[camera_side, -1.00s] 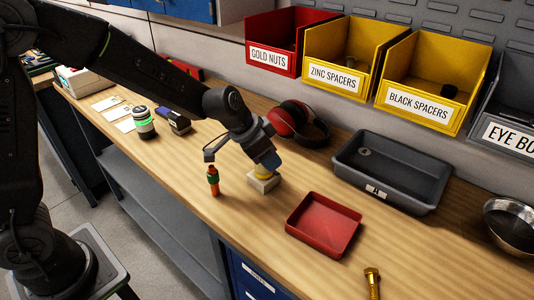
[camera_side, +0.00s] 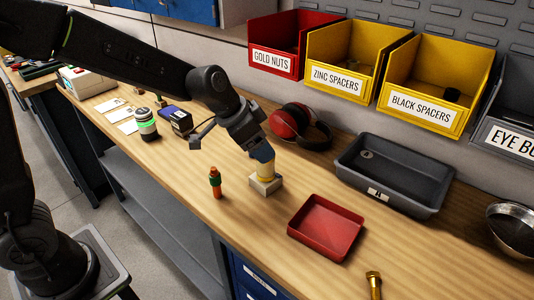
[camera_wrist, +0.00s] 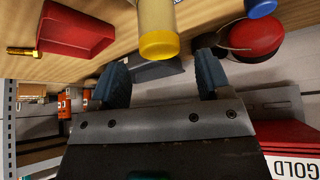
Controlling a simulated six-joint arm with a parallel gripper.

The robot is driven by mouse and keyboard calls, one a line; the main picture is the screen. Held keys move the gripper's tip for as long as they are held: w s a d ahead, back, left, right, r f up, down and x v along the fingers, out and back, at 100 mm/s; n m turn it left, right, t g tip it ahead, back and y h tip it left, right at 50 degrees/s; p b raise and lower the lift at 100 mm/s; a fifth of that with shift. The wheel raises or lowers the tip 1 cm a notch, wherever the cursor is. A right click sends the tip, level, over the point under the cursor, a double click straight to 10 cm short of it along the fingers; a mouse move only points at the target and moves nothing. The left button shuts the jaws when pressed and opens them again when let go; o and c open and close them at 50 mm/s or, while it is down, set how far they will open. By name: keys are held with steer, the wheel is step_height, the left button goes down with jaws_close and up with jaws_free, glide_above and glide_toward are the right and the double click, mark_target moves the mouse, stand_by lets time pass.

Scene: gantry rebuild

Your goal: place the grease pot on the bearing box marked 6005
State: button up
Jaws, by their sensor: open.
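The grease pot (camera_side: 265,171), a cream cylinder with a yellow lid, stands upright on a small pale box (camera_side: 266,186) on the bench. This looks like the bearing box, but its marking cannot be read here. My gripper (camera_side: 263,156) is just above the pot, pointing down. In the wrist view the gripper (camera_wrist: 160,72) is open, its two blue fingers spread wide. The pot's yellow lid (camera_wrist: 159,45) shows beyond the fingertips, between them and apart from both. The box is hardly visible in that view.
Red earmuffs (camera_side: 290,122) lie behind my gripper. Bare bench lies in front of the box.

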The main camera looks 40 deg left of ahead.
steer(key=v, duration=0.6)
steer(key=shift+s+r, duration=0.15)
steer(key=shift+r, duration=0.1)
steer(key=s+a+n+y, duration=0.1)
steer(key=s+a+n, duration=0.1)
steer(key=s, duration=0.7)
steer(key=s+a+r+n+y, duration=0.1)
steer(key=s+a+n, duration=0.2)
steer(key=s, duration=0.7)
steer(key=shift+a+y, duration=0.4)
steer(key=shift+a, duration=0.35)
